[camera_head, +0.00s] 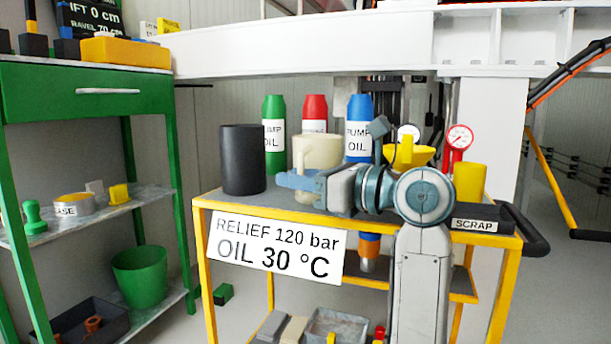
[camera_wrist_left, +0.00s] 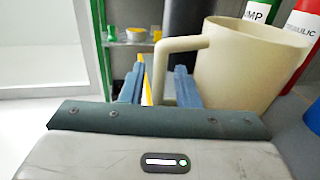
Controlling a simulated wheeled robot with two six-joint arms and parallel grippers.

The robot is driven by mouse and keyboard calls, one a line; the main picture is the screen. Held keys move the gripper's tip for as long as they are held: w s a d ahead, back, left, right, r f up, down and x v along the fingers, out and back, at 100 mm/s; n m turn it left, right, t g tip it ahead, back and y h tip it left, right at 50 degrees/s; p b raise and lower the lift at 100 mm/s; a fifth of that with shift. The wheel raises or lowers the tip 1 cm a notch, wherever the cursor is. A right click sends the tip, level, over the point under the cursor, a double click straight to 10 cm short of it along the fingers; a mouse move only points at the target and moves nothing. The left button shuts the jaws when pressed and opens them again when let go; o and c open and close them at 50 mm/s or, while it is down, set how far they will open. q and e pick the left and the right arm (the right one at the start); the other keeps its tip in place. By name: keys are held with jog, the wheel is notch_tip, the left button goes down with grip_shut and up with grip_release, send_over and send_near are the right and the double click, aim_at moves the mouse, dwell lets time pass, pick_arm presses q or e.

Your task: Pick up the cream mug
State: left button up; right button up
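The cream mug (camera_head: 320,150) stands upright on the top of the yellow-framed cart, partly behind my left gripper in the head view. In the left wrist view the mug (camera_wrist_left: 245,75) is at the right, with its handle (camera_wrist_left: 163,72) reaching left. My left gripper (camera_head: 290,181) points left in front of the mug. In the left wrist view its blue fingers (camera_wrist_left: 158,82) are apart, with the handle's upright part showing between them. A gap shows beside the left finger, and the handle looks close to the right one. My right gripper is not in view.
A black cylinder (camera_head: 243,160) stands left of the mug. Green (camera_head: 274,122), red (camera_head: 314,115) and blue (camera_head: 359,125) bottles stand behind it. A yellow funnel (camera_head: 410,154), a yellow cup (camera_head: 469,182) and a scrap tray (camera_head: 478,219) are at the right. A green shelf (camera_head: 75,92) stands at left.

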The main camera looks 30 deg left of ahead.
pick_arm(q)
jog(key=shift+d, duration=0.1)
grip_shut()
jog(key=shift+r, duration=0.15)
